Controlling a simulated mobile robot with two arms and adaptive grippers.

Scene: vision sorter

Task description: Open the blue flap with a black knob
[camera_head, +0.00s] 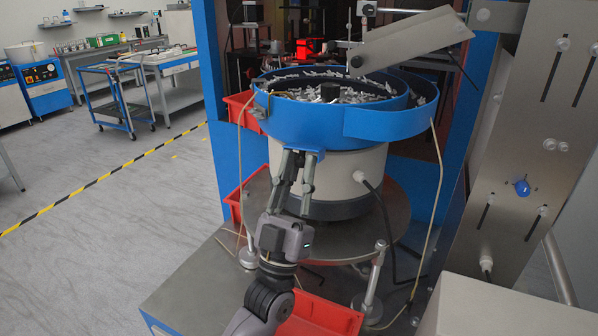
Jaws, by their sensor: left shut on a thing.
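A round blue feeder bowl (290,128) full of small grey parts stands on a pale cylindrical base. A small blue flap (319,153) shows at the lower front of the bowl, just at my left fingertips. My left gripper (299,156) reaches up from below and is shut on the blue flap. No black knob shows on the flap; the fingers may hide it. My right gripper is not in view.
The feeder base (350,170) stands on a round metal plate (405,215) with support posts. Red bins (325,316) lie below and beside it. A tilted metal chute (415,38) hangs over the bowl, and a steel panel (530,150) closes the right side. Open floor lies left.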

